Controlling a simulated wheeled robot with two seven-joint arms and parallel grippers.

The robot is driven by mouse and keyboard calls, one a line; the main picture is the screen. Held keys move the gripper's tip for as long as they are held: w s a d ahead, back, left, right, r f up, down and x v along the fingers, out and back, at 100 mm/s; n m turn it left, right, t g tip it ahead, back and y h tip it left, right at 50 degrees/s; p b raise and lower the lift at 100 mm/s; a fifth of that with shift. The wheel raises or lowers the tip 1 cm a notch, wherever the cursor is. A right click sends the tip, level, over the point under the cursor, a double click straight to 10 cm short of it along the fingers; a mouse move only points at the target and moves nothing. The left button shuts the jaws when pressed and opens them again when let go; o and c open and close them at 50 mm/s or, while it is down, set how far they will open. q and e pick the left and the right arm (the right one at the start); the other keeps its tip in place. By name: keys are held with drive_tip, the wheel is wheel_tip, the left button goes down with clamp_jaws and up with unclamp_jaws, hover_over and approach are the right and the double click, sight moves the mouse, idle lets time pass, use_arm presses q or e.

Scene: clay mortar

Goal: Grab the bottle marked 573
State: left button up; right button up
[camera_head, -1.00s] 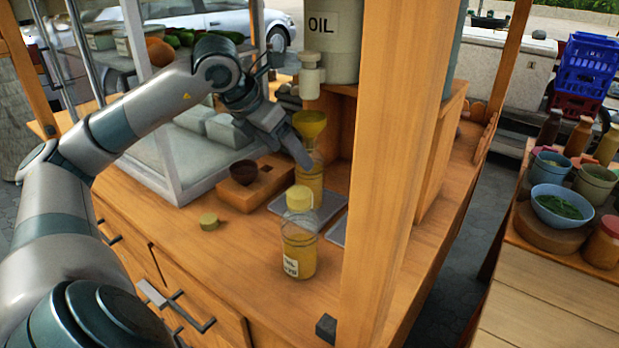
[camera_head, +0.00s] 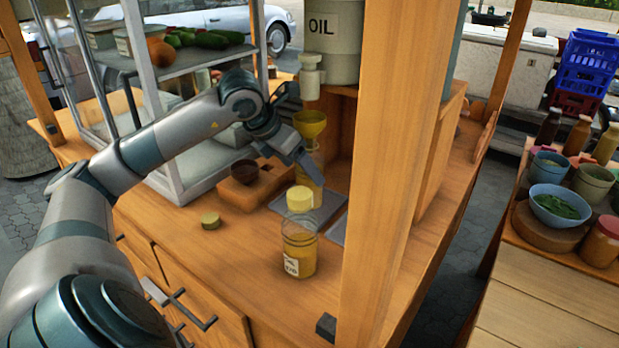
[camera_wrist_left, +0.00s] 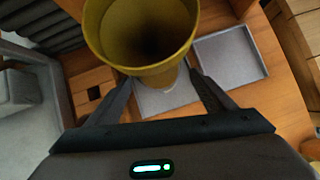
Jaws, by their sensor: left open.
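A clear bottle of yellow oil with a yellow cap (camera_head: 299,245) stands upright on the counter's front part. Its white label is too small to read for a number. Behind it, a second bottle (camera_head: 309,198) stands under the oil dispenser with a yellow funnel (camera_head: 310,124) above it, partly hidden by my gripper. My left gripper (camera_head: 312,172) is open beside this rear bottle, below the funnel. In the left wrist view the funnel (camera_wrist_left: 140,68) fills the space ahead of the open fingers (camera_wrist_left: 162,80) and hides what is below it. My right gripper is not in view.
A wooden block with a dark bowl (camera_head: 243,168) is left of the rear bottle. A small yellow lid (camera_head: 210,221) lies on the counter. A thick wooden post (camera_head: 385,180) stands close to the right of the bottles. Grey trays (camera_head: 338,230) lie under the dispenser.

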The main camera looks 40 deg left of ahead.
use_arm(q)
drive_tip(key=shift+x, duration=1.6)
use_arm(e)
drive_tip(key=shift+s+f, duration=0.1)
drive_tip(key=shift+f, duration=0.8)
use_arm(q)
drive_tip(key=c, duration=1.5)
drive_tip(key=shift+o, duration=0.2)
drive_tip(key=shift+r, duration=0.25)
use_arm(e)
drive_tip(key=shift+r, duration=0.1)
